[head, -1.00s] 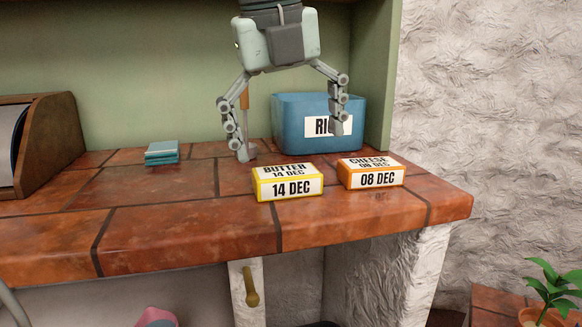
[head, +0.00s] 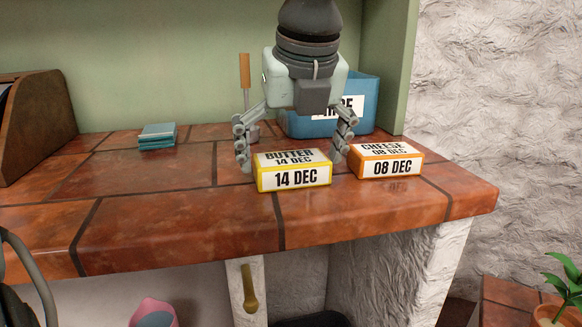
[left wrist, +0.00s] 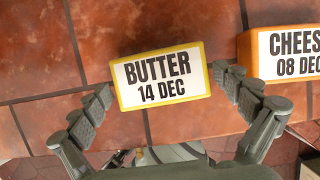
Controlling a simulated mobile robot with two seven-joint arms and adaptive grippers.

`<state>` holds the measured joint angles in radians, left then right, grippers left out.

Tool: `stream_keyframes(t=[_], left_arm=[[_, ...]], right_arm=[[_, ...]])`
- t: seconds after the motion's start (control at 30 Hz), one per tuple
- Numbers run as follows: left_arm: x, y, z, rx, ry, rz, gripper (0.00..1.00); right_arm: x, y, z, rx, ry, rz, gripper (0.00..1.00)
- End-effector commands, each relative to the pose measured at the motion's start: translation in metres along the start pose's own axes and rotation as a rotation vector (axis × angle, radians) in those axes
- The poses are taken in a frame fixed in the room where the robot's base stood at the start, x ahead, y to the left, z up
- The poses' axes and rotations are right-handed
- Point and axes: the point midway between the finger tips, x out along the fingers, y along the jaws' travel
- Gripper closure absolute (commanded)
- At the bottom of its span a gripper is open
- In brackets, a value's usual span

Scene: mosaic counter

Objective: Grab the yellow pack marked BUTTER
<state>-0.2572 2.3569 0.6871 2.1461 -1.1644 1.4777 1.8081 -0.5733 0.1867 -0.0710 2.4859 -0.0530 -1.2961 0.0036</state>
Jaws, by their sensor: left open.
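The yellow pack marked BUTTER, 14 DEC (head: 292,171) lies flat on the tiled counter near its front edge. It also shows in the left wrist view (left wrist: 161,77), tilted slightly between the fingers. My left gripper (head: 293,160) is open, pointing down from above, with one finger on either side of the pack. My right gripper is not seen.
An orange pack marked CHEESE (head: 386,161) lies just right of the butter, close to my right-hand finger. A blue bin (head: 362,105) stands behind. Teal folded cloths (head: 158,137) and a wooden box (head: 40,120) are at left. The counter left of the butter is clear.

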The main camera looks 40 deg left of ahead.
Motion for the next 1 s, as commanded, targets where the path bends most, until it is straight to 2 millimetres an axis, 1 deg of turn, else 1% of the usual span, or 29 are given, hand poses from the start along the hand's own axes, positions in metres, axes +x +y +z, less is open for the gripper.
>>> stream_keyframes(t=[0.2,0.5,0.6,0.87,1.0], left_arm=[[0.001,0.000,0.000,0.000,0.000,0.000,0.00],[0.001,0.000,0.000,0.000,0.000,0.000,0.37],[0.000,0.000,0.000,-0.001,-0.001,-0.001,0.48],[-0.001,0.000,0.001,-0.001,-0.001,-0.001,0.48],[-0.009,0.000,0.005,-0.002,-0.003,-0.001,0.48]], right_arm=[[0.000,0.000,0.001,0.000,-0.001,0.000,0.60],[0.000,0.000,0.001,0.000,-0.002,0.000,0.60],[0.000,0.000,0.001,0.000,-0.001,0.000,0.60],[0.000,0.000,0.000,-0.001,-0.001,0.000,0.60],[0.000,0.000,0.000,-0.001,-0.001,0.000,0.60]])
